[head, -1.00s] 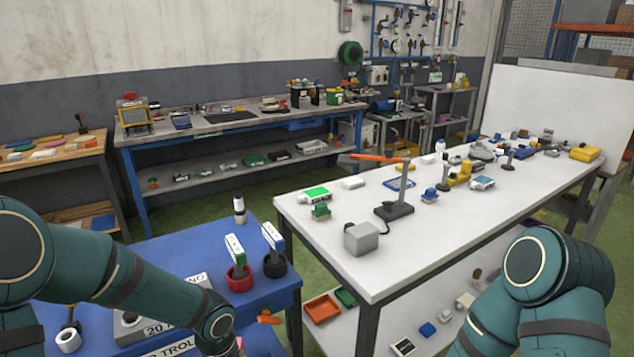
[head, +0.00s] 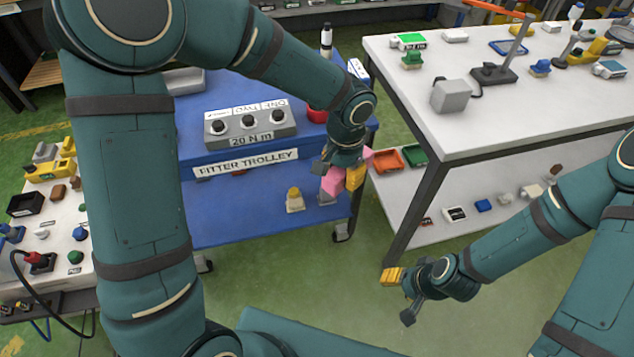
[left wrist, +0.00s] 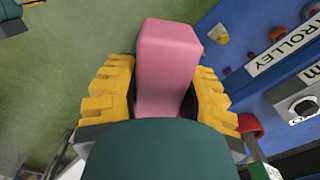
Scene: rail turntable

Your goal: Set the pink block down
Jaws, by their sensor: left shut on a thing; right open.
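The pink block (left wrist: 166,60) is held between the yellow finger pads of my left gripper (left wrist: 160,95) in the left wrist view. In the head view the pink block (head: 333,182) shows partly behind the fingers of my left gripper (head: 343,175), in front of the right side of the blue fitter trolley (head: 265,217). The block is in the air in the left wrist view, with green floor beyond its far end. My right gripper (head: 400,295) is open and empty over the green floor, low on the right.
A grey box with knobs (head: 250,123) stands on the trolley's top. A white table (head: 530,110) with tools is at the right, with orange (head: 387,160) and green trays on its lower shelf. Another cluttered bench (head: 65,215) stands at the left. Floor between is clear.

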